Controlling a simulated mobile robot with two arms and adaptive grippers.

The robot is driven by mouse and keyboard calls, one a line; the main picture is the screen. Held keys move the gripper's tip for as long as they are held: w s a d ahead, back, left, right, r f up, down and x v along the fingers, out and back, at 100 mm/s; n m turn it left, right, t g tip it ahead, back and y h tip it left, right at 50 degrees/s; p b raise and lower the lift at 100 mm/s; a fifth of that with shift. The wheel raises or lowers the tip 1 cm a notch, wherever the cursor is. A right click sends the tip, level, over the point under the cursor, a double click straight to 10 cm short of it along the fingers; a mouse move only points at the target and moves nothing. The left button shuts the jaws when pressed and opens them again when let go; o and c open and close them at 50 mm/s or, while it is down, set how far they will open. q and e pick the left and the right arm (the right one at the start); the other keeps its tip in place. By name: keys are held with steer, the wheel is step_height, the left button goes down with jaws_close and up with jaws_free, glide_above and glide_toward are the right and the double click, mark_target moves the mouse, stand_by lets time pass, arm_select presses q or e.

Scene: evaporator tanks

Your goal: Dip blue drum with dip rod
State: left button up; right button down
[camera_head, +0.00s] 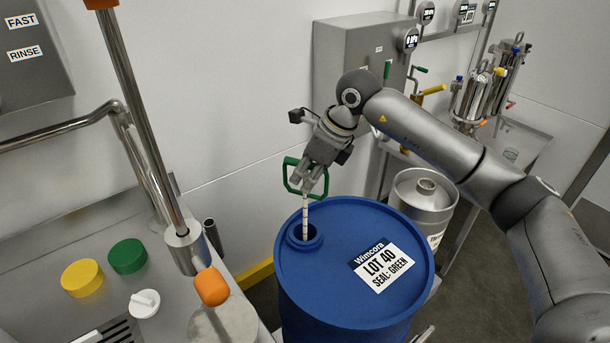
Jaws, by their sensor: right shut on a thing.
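The blue drum (344,294) stands upright at the centre, with a white label reading "Wimcora LOT 40 SEAL: GREEN" on its top. Its round bung opening (304,236) is uncapped at the left of the top. The dip rod (305,219) is a pale marked rod with a green loop handle (291,176). It stands nearly upright with its lower end inside the opening; how deep it reaches is hidden. My right gripper (309,183) is shut on the dip rod's green handle above the opening. My left gripper is not in view.
A green cap (127,256), a yellow cap (82,278) and a white cap (144,303) lie on the steel counter at left. An orange-topped object (212,287) stands near the drum. A steel keg (424,204) stands behind right. A steel cabinet (350,60) is at the back.

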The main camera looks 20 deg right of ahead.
mark_target(305, 199)
steer(key=shift+f+b, duration=0.45)
steer(key=shift+f, duration=0.05)
stand_by(1.2)
steer(key=shift+f, duration=0.15)
steer(key=shift+f+b, duration=1.05)
steer(key=shift+f, duration=0.25)
steer(key=shift+f+b, duration=0.9)
steer(key=shift+f, duration=0.4)
